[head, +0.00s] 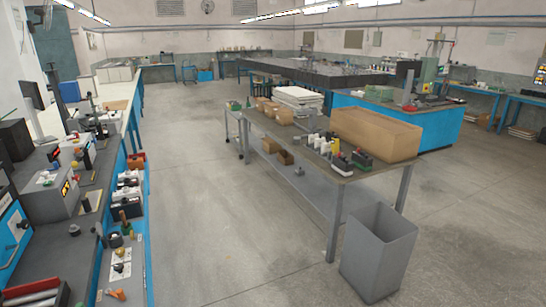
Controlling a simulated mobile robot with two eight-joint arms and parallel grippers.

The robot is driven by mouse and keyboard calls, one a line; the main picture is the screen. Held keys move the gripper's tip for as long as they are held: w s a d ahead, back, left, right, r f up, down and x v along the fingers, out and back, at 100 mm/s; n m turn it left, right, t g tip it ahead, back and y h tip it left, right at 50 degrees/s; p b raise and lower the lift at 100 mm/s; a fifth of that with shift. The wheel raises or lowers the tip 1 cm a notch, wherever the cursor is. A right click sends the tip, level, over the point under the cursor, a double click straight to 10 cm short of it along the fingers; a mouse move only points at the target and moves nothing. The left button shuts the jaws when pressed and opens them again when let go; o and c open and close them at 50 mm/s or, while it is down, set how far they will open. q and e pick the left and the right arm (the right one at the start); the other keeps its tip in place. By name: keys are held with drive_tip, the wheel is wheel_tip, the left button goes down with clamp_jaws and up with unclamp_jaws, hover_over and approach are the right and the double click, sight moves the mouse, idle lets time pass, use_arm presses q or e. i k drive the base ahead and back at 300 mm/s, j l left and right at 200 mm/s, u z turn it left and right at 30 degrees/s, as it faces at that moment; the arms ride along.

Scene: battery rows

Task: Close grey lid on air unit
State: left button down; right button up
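Neither of my grippers is in the head view. I cannot make out for certain an air unit or its grey lid. A grey box-shaped device (48,192) with a dark display stands on the workbench at the left. A blue-fronted device (12,232) with a round dial stands nearer, cut off by the left edge. I cannot tell whether either one is the air unit, or how any lid on them stands.
The grey-topped bench (72,250) on the left carries tools and small parts. A table (300,140) at centre right holds boxes, with a grey bin (378,255) at its near leg. The open concrete floor (205,200) between them is clear.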

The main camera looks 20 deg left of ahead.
sight(99, 229)
drive_tip(key=i+j+u, duration=0.1)
drive_tip(key=i+u, duration=0.6)
drive_tip(key=u, duration=0.15)
drive_tip(key=i+l+u, duration=0.1)
drive_tip(key=i+u, duration=0.7)
drive_tip(key=i+l+u, duration=0.15)
drive_tip(key=i+u, duration=0.2)
drive_tip(key=i+l+u, duration=0.2)
drive_tip(key=u, duration=0.2)
drive_tip(key=i, duration=0.1)
